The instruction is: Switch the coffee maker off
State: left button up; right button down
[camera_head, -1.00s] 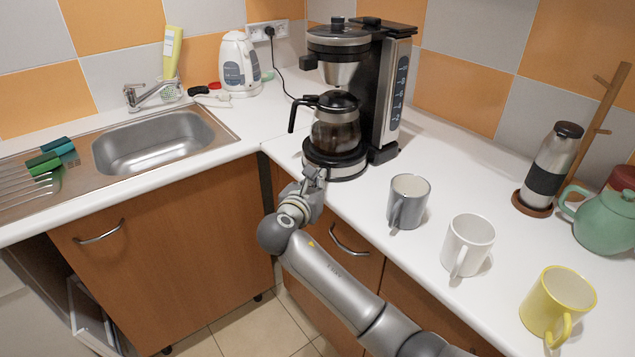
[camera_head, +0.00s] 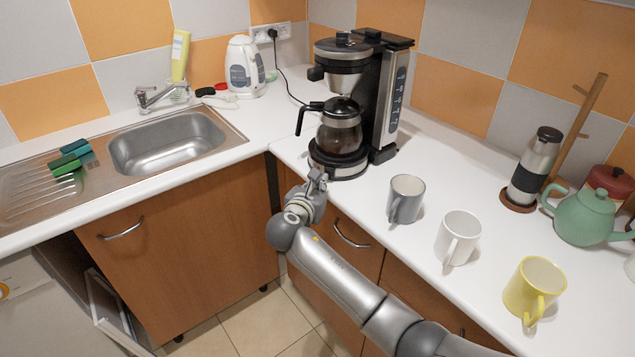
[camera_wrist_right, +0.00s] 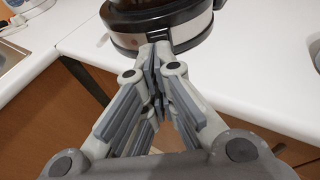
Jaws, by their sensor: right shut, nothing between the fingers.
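The coffee maker (camera_head: 392,100) stands in the counter corner, black and silver, with a glass carafe (camera_head: 340,128) of dark coffee on its round base (camera_head: 338,166). My right gripper (camera_head: 318,176) is shut and empty at the front of that base, by the counter edge. In the right wrist view, the fingertips (camera_wrist_right: 157,48) are together at the base's silver band (camera_wrist_right: 185,33). I cannot tell whether the fingertips touch the base. My left gripper is not in view.
A grey mug (camera_head: 405,198), a white mug (camera_head: 457,238) and a yellow mug (camera_head: 533,290) stand along the counter to the right. A green teapot (camera_head: 584,215) is behind them. A sink (camera_head: 165,145) and a white kettle (camera_head: 244,66) are to the left.

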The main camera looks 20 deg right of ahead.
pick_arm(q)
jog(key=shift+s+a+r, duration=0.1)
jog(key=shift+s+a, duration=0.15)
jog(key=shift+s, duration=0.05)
pick_arm(e)
jog(key=r+v, duration=0.1)
jog(key=v, duration=0.9)
jog(key=shift+w+r, duration=0.15)
jog(key=shift+r, duration=0.05)
jog(key=shift+d, duration=0.15)
